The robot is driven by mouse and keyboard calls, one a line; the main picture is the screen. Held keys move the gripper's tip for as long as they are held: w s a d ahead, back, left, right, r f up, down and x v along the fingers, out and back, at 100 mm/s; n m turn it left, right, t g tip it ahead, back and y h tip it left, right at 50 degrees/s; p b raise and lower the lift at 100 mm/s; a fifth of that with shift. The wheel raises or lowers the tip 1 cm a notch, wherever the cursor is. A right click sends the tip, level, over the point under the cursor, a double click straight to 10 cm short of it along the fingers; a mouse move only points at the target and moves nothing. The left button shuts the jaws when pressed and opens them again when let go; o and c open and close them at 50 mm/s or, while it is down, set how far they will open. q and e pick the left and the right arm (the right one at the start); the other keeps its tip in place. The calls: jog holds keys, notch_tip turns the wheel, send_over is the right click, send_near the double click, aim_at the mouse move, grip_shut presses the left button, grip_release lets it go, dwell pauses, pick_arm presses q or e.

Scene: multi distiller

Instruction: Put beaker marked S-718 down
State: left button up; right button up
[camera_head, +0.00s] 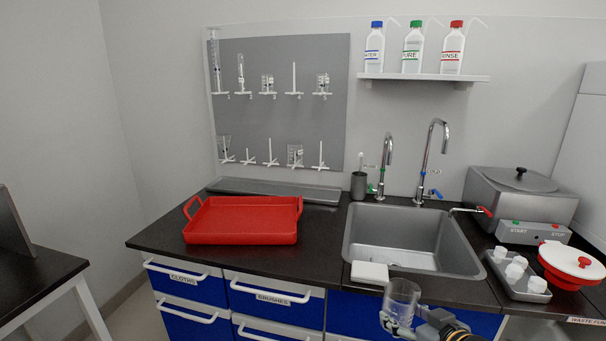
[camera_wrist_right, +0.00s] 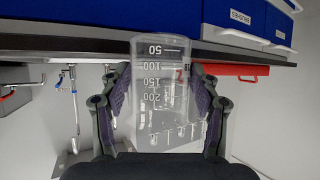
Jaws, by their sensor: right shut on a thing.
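A clear glass beaker (camera_head: 402,297) is held in my right gripper (camera_head: 404,326) in front of the counter's front edge, near the sink. In the right wrist view the beaker (camera_wrist_right: 160,95) sits between the two dark fingers of my right gripper (camera_wrist_right: 160,108), which press on its sides. Its printed scale, from 50 to 200, shows upside down in that view. A red mark shows at its right side, but I cannot read the S-718 label. My left gripper is in neither view.
A red tray (camera_head: 240,238) stands on the counter (camera_head: 325,255) left of the sink (camera_head: 405,225). A white block (camera_head: 369,273) lies at the sink's front edge. Glassware hangs on a grey pegboard (camera_head: 285,125).

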aim_at(417, 299)
jog(key=a+f, duration=0.1)
jog(key=a+f+b, duration=0.1)
jog(key=f, duration=0.1)
jog(key=shift+s+a+f, duration=0.1)
jog(key=shift+a+f, duration=0.1)
jog(key=shift+f, duration=0.05)
jog(key=shift+a+r+n, duration=0.1)
jog(key=shift+n, duration=0.2)
jog(key=d+r+p, duration=0.1)
jog(key=r+p, duration=0.1)
jog(key=r, duration=0.2)
jog(key=d+r+p, duration=0.1)
jog(key=r+p, duration=0.2)
jog(key=d+r+p, duration=0.2)
jog(key=r+p, duration=0.1)
jog(key=r, duration=0.1)
jog(key=shift+d+r, duration=0.1)
jog(key=shift+r, duration=0.25)
pick_arm(q)
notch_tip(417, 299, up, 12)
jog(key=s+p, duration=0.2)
jog(key=p, duration=0.4)
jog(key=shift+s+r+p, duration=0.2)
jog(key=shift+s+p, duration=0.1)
jog(key=shift+p, duration=0.1)
pick_arm(e)
notch_tip(417, 299, up, 9)
jog(key=a, duration=0.1)
jog(key=shift+s, duration=0.45)
jog(key=shift+r, duration=0.1)
